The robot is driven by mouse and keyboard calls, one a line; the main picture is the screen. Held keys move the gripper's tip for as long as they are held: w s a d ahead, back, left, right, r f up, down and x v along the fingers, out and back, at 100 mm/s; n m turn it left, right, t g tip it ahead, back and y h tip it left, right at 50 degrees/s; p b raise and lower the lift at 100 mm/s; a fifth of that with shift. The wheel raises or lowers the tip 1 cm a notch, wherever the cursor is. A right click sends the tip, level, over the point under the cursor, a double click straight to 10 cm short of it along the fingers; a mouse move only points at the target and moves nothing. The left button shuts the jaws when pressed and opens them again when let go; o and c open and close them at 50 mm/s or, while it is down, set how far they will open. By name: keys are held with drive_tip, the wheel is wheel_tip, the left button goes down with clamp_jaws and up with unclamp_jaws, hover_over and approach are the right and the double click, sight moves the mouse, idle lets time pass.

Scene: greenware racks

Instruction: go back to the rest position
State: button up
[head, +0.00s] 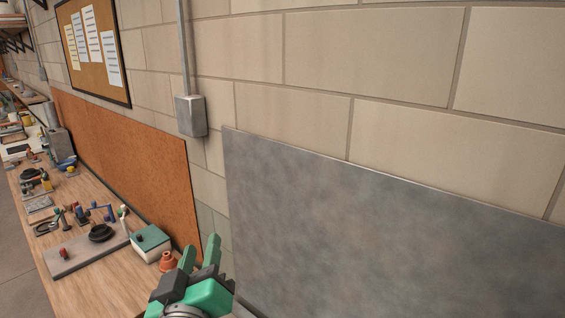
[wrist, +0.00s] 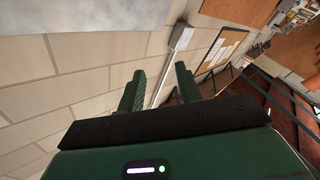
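My gripper (head: 202,243) is in the lower middle of the head view, in front of the block wall and close to the right end of the workbench. Its two green fingers point up and stand apart with nothing between them. The wrist view also shows the gripper (wrist: 160,72), with wall visible between the parted fingers.
A wooden workbench (head: 112,292) runs along the wall at left, holding a grey slab (head: 78,258), a green-topped box (head: 150,242) and a small terracotta pot (head: 168,261). A grey panel (head: 390,235) covers the lower wall at right. A conduit box (head: 191,116) is mounted above.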

drive_tip(key=s+d+r+m+t+h, duration=0.2)
drive_tip(key=s+d+r+m+t, duration=0.45)
drive_tip(key=s+d+r, duration=0.95)
wheel_tip(320, 180, up, 14)
drive_tip(key=s+a+p, duration=0.1)
drive_tip(key=a+p, duration=0.1)
drive_tip(key=p, duration=1.1)
drive_tip(key=shift+a+r+g+y, duration=0.15)
drive_tip(key=shift+g+y, duration=0.2)
drive_tip(key=shift+y, duration=0.05)
